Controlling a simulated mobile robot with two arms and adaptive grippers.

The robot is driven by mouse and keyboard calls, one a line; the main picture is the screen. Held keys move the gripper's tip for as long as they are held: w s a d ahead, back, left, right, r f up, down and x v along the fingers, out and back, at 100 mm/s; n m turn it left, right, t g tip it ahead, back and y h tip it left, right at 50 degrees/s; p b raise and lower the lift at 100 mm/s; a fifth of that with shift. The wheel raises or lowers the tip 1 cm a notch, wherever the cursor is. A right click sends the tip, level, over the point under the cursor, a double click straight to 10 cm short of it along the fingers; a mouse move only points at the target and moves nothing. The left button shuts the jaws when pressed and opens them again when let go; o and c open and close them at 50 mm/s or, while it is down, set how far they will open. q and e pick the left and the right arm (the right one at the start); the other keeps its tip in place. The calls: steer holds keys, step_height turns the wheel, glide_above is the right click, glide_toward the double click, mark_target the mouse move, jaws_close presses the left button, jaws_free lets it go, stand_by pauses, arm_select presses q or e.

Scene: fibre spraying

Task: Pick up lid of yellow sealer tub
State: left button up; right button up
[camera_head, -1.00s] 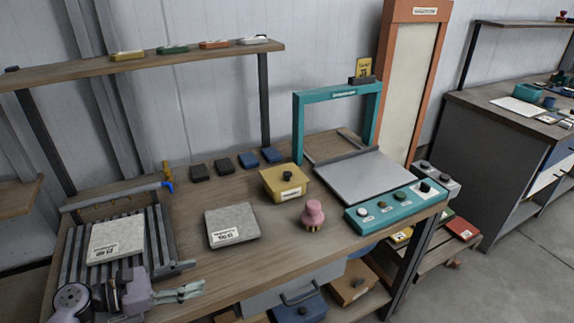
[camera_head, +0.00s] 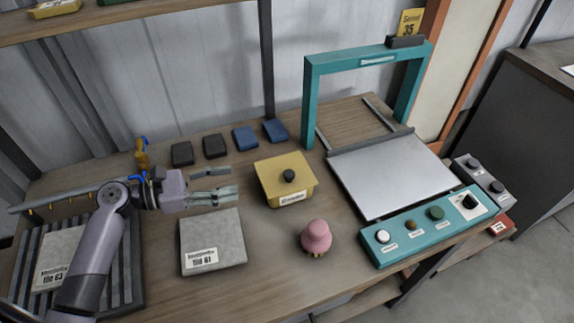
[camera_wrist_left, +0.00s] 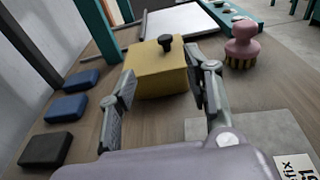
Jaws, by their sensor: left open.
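The yellow sealer tub (camera_head: 283,188) stands on the wooden bench, left of the teal press frame. Its yellow lid (camera_head: 270,171) is on top and has a round black knob (camera_head: 288,176). My left gripper (camera_head: 232,182) is open and empty to the left of the tub, pointing at it, with a gap between. In the left wrist view the tub (camera_wrist_left: 158,82) and the knob (camera_wrist_left: 165,42) show ahead, between and beyond the open fingers (camera_wrist_left: 160,88). My right gripper is not in view.
A grey tile (camera_head: 213,240) lies below my left gripper. A pink brush (camera_head: 316,237) stands in front of the tub. Several dark and blue blocks (camera_head: 245,138) lie behind. The teal press (camera_head: 390,180) and its control panel (camera_head: 425,228) are to the right.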

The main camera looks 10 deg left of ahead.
mark_target(284, 174)
arm_select(q)
steer(key=p+x, duration=0.1)
steer(key=x, duration=0.8)
steer(key=shift+r+p, duration=0.15)
steer(key=shift+p, duration=0.15)
steer(key=shift+d, duration=0.2)
steer(key=shift+w+d, duration=0.15)
steer(key=shift+d, duration=0.25)
steer(key=p+x, duration=0.1)
steer(key=x, duration=0.2)
steer(key=shift+d+f, duration=0.25)
steer(key=shift+d, duration=0.15)
steer(key=shift+w+d+f, duration=0.15)
steer(key=shift+w+d, duration=0.05)
steer(key=shift+d, duration=0.1)
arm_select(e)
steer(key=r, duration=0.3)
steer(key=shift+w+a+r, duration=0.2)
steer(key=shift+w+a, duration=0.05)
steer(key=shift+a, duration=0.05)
arm_select(q)
steer(key=shift+a, duration=0.1)
